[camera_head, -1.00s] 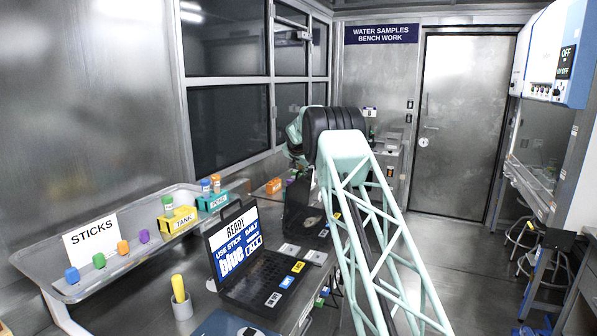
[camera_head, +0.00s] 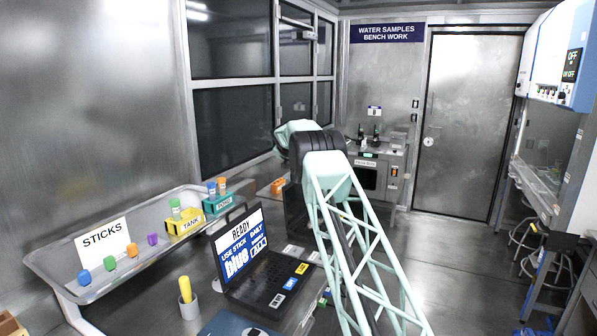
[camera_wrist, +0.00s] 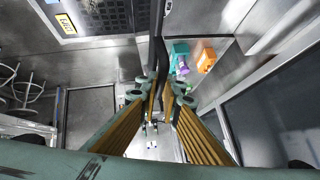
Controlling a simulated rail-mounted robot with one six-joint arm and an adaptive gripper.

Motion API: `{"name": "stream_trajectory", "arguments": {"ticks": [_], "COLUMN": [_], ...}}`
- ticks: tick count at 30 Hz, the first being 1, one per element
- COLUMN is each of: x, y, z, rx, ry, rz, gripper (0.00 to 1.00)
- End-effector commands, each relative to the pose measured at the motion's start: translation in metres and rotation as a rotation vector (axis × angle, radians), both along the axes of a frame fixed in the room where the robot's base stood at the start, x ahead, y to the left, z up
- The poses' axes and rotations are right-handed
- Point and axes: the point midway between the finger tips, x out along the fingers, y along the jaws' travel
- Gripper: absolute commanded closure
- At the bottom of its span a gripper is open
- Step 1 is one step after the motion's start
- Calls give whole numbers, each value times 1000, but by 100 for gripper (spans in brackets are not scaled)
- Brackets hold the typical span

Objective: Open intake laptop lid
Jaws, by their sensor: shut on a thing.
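The intake laptop appears to be the dark one behind the arm in the head view, with its dark lid (camera_head: 295,212) standing up; my arm hides much of it. In the wrist view, a keyboard base (camera_wrist: 97,14) shows at the top, and the lid (camera_wrist: 157,55) is a dark strip seen nearly edge-on. My gripper (camera_wrist: 163,100) is shut on the lid's edge, with its fingers on either side. The gripper is hidden in the head view. The lid's exact angle is hard to tell.
A nearer open laptop (camera_head: 240,245) shows a lit READY screen. Left of it are a STICKS tray (camera_head: 60,258) with coloured pieces and a cup (camera_head: 188,306) with a yellow stick. A teal block (camera_wrist: 180,52) and an orange block (camera_wrist: 206,60) lie near the lid.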

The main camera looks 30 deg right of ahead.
Motion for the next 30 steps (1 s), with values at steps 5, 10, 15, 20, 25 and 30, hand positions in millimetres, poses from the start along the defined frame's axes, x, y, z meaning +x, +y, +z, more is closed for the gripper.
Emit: {"name": "stream_trajectory", "arguments": {"ticks": [5, 10, 15, 20, 25, 30], "x": [1, 1, 1, 0, 0, 0], "y": [6, 6, 5, 3, 2, 2], "z": [-5, -6, -6, -5, -4, -2], "rx": [5, 5, 4, 3, 2, 1], "ry": [5, 6, 6, 5, 4, 3], "rz": [2, 2, 2, 1, 0, 1], "gripper": [100, 100, 82, 80, 80, 80]}}
